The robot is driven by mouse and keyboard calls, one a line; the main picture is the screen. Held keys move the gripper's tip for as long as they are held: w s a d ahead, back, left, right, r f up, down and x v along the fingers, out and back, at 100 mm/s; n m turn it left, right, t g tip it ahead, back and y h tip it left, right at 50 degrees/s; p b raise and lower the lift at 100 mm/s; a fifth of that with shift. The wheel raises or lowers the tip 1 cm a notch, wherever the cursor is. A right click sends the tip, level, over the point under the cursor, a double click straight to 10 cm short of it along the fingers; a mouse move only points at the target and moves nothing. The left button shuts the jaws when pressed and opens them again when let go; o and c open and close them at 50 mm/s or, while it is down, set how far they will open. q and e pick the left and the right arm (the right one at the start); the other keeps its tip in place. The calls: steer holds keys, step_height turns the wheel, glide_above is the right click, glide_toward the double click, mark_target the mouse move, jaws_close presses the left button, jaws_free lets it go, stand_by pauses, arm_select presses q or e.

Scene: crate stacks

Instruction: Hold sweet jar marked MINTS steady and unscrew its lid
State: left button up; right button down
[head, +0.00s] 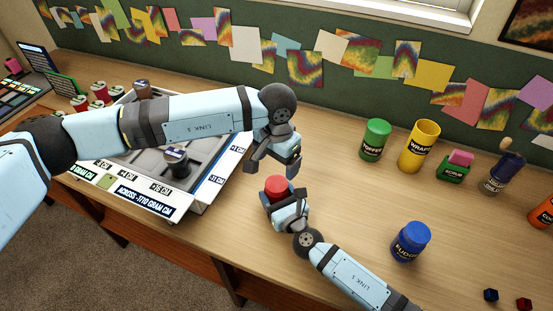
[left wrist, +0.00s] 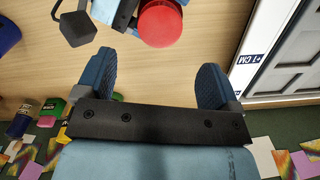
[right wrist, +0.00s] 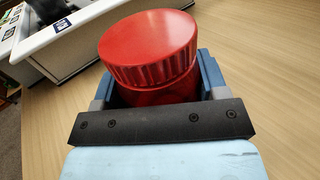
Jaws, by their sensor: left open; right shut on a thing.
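A red jar (right wrist: 155,94) with a ridged red lid (right wrist: 148,42) stands upright in my right gripper (right wrist: 155,80), whose fingers are shut around its body below the lid. Its label is hidden, so I cannot read MINTS on it. In the head view the lid (head: 276,185) shows at the front middle of the table, above my right gripper (head: 284,203). My left gripper (head: 274,166) is open and empty, above and slightly behind the lid, apart from it. In the left wrist view the lid (left wrist: 161,22) lies beyond the open fingers (left wrist: 155,75).
A blue FUDGE jar (head: 410,243) stands to the right, a green TOFFEE jar (head: 375,140) and yellow WRAPPERS tub (head: 418,147) behind. A white-edged grey tray (head: 213,180) lies to the left, under my left arm.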

mark_target(277, 183)
arm_select(q)
steer(key=shift+f+m, duration=0.15)
steer(key=shift+m, duration=0.35)
step_height(277, 183, down, 8)
steer(key=shift+r, duration=0.15)
